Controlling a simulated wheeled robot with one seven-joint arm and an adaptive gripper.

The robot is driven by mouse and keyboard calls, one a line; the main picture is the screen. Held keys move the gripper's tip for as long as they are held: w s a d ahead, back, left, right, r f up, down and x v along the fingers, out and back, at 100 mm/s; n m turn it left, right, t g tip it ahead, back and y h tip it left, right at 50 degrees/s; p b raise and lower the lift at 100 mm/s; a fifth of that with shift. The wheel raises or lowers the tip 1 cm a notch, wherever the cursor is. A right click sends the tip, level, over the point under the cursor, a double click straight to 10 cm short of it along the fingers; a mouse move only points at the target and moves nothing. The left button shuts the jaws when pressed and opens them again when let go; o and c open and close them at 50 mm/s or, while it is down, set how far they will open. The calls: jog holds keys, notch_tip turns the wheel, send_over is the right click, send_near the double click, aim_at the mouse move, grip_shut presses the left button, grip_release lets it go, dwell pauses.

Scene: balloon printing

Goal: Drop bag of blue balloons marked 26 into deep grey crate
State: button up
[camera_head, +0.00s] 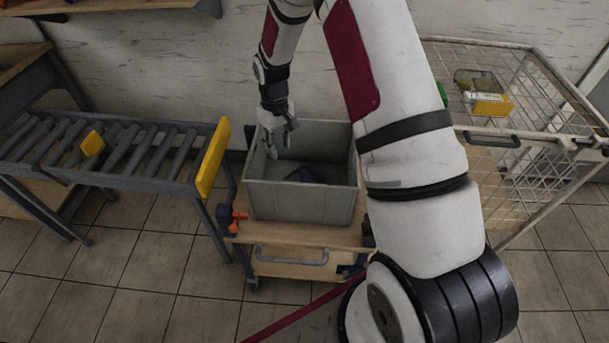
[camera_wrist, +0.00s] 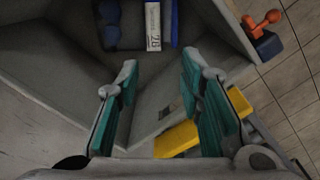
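The deep grey crate (camera_head: 302,204) stands on a wooden-topped cart, and its inner walls also show in the wrist view (camera_wrist: 40,62). The bag of blue balloons marked 26 (camera_wrist: 153,27) lies inside the crate at the top of the wrist view, its white label showing 26. Part of it shows as a dark blue patch in the head view (camera_head: 307,176). My gripper (camera_head: 276,146) is over the crate's left part. In the wrist view, its teal-padded fingers (camera_wrist: 160,72) are apart with nothing between them, clear of the bag.
A roller conveyor (camera_head: 130,150) with a yellow end plate (camera_head: 212,158) stands left of the crate. The wooden cart (camera_head: 290,268) has orange corner parts (camera_head: 238,220). A wire cage (camera_head: 525,140) on the right holds a yellow-labelled bag (camera_head: 490,103). Tiled floor in front is mostly clear.

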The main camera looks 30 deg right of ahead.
notch_tip(320, 180, up, 8)
jog(key=shift+r, duration=0.1)
dwell(0.5)
jog(key=s+a+r+m+t, duration=0.1)
jog(key=s+a+r, duration=0.1)
jog(key=s+r, duration=0.65)
jog(key=s+a+r+t, duration=0.1)
jog(key=s+r, duration=0.4)
jog(key=r, duration=0.7)
jog(key=s+a+r+t, duration=0.1)
jog(key=s+r, duration=0.1)
jog(key=s, duration=0.7)
jog(key=s+a+r+m+t, duration=0.1)
jog(key=s+r, duration=0.1)
jog(key=s, duration=0.8)
jog(key=shift+a+t, duration=0.3)
jog(key=shift+d, duration=0.1)
